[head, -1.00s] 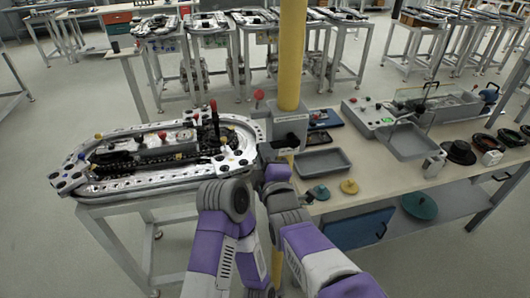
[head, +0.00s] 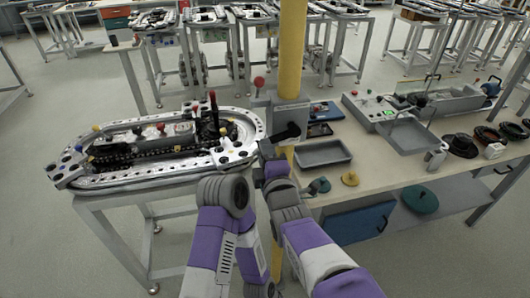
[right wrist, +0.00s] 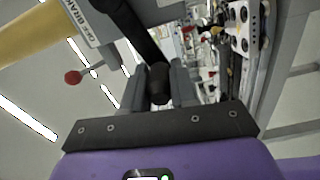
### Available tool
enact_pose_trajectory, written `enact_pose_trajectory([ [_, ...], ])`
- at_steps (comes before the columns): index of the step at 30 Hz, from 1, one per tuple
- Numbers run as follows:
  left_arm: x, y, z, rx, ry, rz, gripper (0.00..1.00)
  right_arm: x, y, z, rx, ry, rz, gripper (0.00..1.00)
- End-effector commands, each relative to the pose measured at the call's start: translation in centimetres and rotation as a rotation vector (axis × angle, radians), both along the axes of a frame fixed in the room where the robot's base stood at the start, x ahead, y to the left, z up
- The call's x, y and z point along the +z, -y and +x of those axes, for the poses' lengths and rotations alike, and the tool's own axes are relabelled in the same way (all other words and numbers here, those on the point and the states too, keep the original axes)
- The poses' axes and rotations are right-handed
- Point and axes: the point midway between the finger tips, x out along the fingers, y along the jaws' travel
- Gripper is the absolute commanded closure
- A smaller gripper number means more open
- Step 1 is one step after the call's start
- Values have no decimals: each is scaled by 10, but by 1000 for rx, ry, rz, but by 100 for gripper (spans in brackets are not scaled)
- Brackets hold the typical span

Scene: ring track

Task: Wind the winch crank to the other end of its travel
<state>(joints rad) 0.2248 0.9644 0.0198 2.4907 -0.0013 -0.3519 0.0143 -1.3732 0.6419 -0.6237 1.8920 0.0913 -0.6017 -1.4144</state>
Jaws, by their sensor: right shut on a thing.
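The winch is a grey labelled box (head: 290,115) on a yellow post (head: 291,50). Its dark crank arm (head: 286,133) slants down and left from the box front in the head view. My right gripper (head: 268,158) is at the outer end of the crank, at the lower left of the box. In the right wrist view the crank arm (right wrist: 138,32) runs down to a dark round grip (right wrist: 159,84). The fingers of my right gripper (right wrist: 160,88) are shut on that grip, one on each side. My left gripper is not in view.
A red-balled lever (head: 259,82) sticks out at the box's left. An oval track table (head: 235,155) stands close on the left. On the right, a bench (head: 375,165) carries a grey tray (head: 323,153) and several other items. Open floor lies between farther tables.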

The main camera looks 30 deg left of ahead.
Motion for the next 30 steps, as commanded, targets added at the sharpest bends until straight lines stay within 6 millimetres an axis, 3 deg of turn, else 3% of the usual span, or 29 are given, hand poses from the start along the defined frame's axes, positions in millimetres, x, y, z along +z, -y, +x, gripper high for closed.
enact_pose_trajectory([
  [2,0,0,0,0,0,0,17,-4,2,1,-5,-8,-4,100],
  [3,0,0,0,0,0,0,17,-4,2,1,-5,-8,-4,67],
  [7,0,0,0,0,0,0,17,-3,1,1,-4,-7,-2,48],
  [17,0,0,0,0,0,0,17,-1,2,-1,-3,-4,-1,48],
  [30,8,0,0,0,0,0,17,0,41,-45,-3,-6,0,48],
])
